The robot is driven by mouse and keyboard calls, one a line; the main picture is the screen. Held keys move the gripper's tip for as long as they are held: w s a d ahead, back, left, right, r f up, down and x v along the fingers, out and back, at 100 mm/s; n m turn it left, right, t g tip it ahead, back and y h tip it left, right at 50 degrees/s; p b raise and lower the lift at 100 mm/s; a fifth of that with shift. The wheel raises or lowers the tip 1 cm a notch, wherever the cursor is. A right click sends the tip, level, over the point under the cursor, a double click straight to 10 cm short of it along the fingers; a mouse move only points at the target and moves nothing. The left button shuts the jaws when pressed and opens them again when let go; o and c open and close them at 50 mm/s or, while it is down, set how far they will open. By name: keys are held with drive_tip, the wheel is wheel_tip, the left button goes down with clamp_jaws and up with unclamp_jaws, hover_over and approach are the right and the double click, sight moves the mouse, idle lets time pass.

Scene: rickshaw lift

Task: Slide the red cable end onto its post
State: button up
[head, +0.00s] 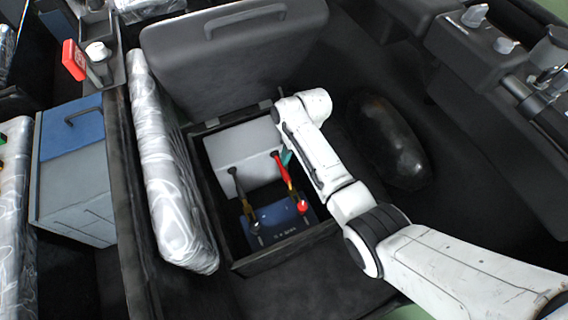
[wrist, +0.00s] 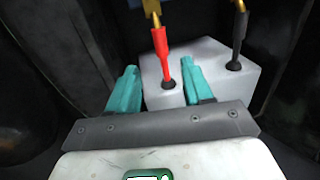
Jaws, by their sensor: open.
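The red cable end (head: 281,170) rises from a grey block in the open compartment; its red sleeve with a brass-coloured tip also shows in the wrist view (wrist: 161,42). In the head view the tip reaches toward a red-topped post (head: 303,206) on the blue battery (head: 277,219). I cannot tell whether the tip touches the post. My gripper (wrist: 162,84) is open, with one teal finger on each side of the red sleeve near its base. The sleeve stands apart from the left finger and closer to the right one. In the head view my arm partly hides the gripper.
A black cable (head: 240,190) with a brass-coloured tip rises from the same grey block (head: 245,150), left of the red one. The compartment walls are close around. A raised lid (head: 230,50) stands behind, a plastic-wrapped cushion (head: 165,175) at left, a dark rounded object (head: 390,140) at right.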

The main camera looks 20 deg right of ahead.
sight(287, 175)
drive_tip(key=f+b, duration=0.1)
drive_tip(key=f, duration=0.2)
drive_tip(key=a+f+b, duration=0.1)
drive_tip(key=f, duration=0.3)
drive_tip(key=a+f+b, duration=0.1)
drive_tip(key=f, duration=0.2)
drive_tip(key=shift+f, duration=0.25)
drive_tip(key=shift+c, duration=0.5)
clamp_jaws()
